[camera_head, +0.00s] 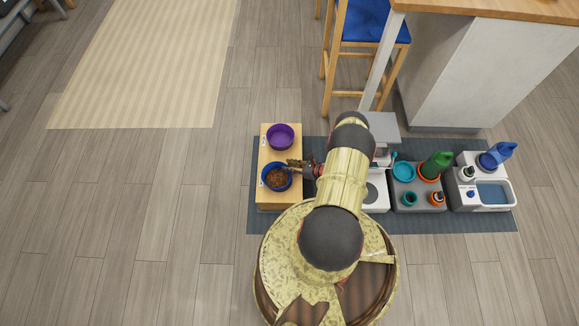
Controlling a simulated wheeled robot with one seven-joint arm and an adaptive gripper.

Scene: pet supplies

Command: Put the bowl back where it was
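A dark blue bowl (286,187) filled with brown kibble sits at the near end of a light wooden stand (265,202). A purple bowl (281,136) sits at the far end of the same stand and looks empty. My gripper (293,163) reaches in from the right, with its tips at the upper right rim of the blue bowl. The fingers are small and dark here, so I cannot tell whether they are open, shut, or touching the rim. My arm hides part of the mat and the items to the right of the stand.
A dark mat (420,220) lies under the stand. To its right are a grey tray (419,201) with teal and orange items and a green bottle (437,165), and a white basin unit (495,207). A blue-seated stool (363,20) and counter stand behind.

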